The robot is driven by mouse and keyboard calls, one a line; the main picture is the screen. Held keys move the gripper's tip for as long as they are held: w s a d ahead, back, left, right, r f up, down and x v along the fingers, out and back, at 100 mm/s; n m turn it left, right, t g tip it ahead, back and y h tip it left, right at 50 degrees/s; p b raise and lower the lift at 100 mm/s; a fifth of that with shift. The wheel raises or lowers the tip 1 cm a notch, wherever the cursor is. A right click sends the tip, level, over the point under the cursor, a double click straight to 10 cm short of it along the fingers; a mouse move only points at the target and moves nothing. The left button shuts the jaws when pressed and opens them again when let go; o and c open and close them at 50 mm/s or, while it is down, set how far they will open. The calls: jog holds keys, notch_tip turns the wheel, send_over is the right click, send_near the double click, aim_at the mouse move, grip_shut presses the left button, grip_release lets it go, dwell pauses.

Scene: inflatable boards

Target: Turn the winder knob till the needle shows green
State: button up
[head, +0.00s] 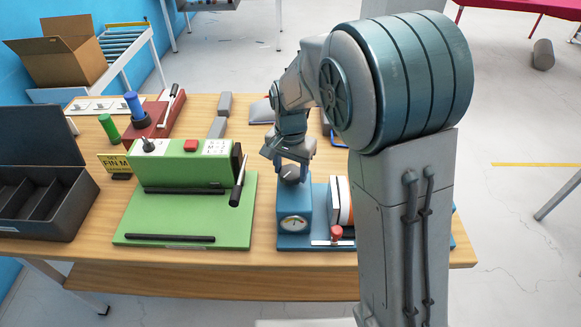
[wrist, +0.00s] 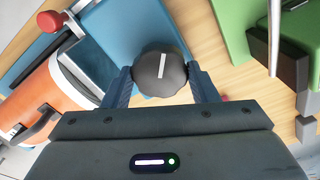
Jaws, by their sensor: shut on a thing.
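The winder is a blue device with a box-shaped housing (head: 294,208) on a blue base, right of the green machine in the head view. A round dial gauge (head: 294,225) with a pale face is on its front; the needle is too small to read surely against the colours. The dark grey winder knob (wrist: 161,72) has a lobed rim and a white line, which stands nearly upright in the wrist view. My gripper (head: 291,166) is over the housing from above. Its two fingers press on opposite sides of the knob, seen in the wrist view (wrist: 161,84).
An orange and white drum (head: 344,200) and a red knob (head: 336,233) sit right of the gauge. The green machine (head: 184,163) stands close on the left, with a black lever (head: 238,182). A black compartment box (head: 38,195) is at the far left.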

aim_at(290, 171)
jog(key=shift+m, duration=0.6)
jog(key=o, duration=1)
jog(key=shift+r, duration=0.1)
notch_tip(290, 171, up, 14)
jog(key=shift+f+b, duration=0.15)
jog(key=shift+b, duration=0.25)
